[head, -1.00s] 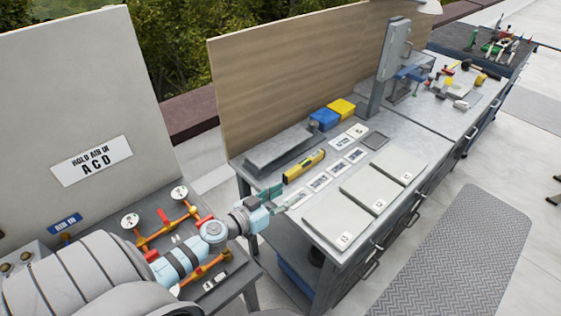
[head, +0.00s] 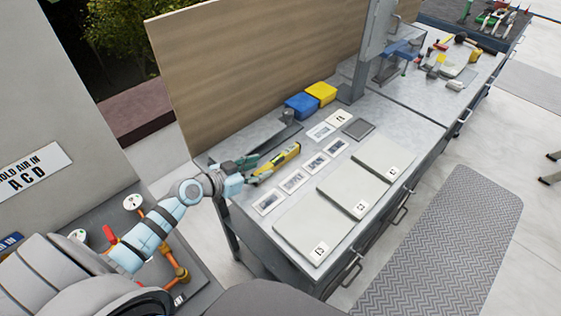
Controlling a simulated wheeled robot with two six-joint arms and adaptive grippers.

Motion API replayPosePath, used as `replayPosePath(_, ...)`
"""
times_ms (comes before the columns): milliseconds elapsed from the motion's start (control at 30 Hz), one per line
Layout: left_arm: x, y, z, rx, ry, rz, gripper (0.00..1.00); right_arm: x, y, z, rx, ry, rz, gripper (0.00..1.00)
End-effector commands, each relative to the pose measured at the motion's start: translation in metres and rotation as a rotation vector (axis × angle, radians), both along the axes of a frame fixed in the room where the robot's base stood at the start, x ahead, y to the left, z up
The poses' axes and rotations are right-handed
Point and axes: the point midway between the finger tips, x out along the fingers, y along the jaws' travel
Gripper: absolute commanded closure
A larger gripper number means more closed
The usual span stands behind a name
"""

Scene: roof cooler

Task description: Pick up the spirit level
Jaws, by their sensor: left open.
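The yellow spirit level (head: 284,156) lies on the grey workbench (head: 244,208), near its left end and close to the wooden back panel. My left gripper (head: 262,170) is open at the near-left end of the level. Its green fingers reach along both sides of that end, and I cannot tell whether they touch it. The near end of the level is partly hidden by the fingers. My right gripper is not in view.
A blue box (head: 301,105) and a yellow box (head: 321,93) stand behind the level. Small cards and large grey numbered plates (head: 353,195) lie to its right. A drill-press-like column (head: 377,45) stands farther back. Piping with gauges (head: 133,202) is at lower left.

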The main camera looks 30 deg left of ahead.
Motion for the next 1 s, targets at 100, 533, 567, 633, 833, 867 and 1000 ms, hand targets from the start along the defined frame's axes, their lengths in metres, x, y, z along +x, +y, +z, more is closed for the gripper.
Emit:
replayPosePath(100,0.02,0.0,-0.019,-0.001,-0.002,0.017,0.58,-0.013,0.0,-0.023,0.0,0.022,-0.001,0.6)
replayPosePath(533,0.078,-0.011,-0.045,-0.001,-0.001,0.017,0.58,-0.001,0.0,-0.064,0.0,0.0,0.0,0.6)
replayPosePath(567,0.084,-0.013,-0.047,-0.001,-0.001,0.017,0.58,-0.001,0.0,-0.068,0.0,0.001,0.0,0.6)
replayPosePath(633,0.093,-0.016,-0.05,0.001,0.002,0.016,0.58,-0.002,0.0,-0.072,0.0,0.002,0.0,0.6)
replayPosePath(833,0.097,-0.017,-0.047,0.002,0.003,0.016,0.58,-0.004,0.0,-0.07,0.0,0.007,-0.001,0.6)
replayPosePath(867,0.097,-0.017,-0.047,0.002,0.003,0.016,0.58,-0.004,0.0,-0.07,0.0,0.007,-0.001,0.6)
replayPosePath(1000,0.097,-0.018,-0.047,0.002,0.003,0.015,0.78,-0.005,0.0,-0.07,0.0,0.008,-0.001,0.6)
